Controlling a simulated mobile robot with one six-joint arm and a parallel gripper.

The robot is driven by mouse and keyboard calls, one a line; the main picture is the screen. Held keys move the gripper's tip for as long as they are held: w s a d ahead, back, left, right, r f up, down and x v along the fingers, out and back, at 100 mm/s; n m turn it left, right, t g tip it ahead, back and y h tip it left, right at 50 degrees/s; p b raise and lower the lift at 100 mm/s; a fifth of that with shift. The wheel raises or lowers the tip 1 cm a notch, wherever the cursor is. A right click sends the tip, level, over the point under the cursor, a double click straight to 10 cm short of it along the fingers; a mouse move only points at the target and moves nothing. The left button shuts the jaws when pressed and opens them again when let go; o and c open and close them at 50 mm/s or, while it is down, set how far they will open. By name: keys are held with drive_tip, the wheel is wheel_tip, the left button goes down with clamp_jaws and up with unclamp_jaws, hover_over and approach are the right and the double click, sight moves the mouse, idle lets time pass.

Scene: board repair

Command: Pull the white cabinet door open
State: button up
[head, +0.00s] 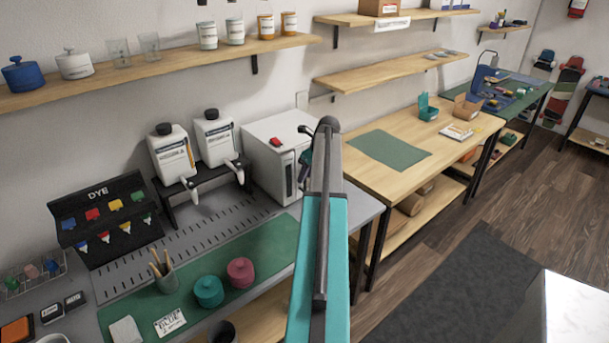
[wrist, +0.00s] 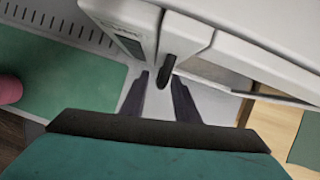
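The white cabinet (head: 268,160) stands on the grey bench against the wall, just left of my raised arm. It fills the top of the wrist view (wrist: 245,40). A dark handle (wrist: 167,70) juts from its white front, next to a grey display panel. My gripper (wrist: 161,78) is open, with one dark finger on each side of the handle's lower end; I cannot tell if either finger touches it. In the head view my arm hides most of the gripper and part of the cabinet front. Whether the door is fully closed is unclear.
Two white dispenser bottles (head: 173,152) stand left of the cabinet. A red item (head: 276,142) lies on its top. A pink jar (head: 240,271) and a teal jar (head: 208,291) sit on the green mat (head: 262,245) in front. A wooden table (head: 405,178) stands to the right.

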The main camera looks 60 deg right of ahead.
drive_tip(key=shift+w+f, duration=0.15)
drive_tip(key=shift+f, duration=0.2)
clamp_jaws()
drive_tip(key=shift+a, duration=0.1)
idle(0.3)
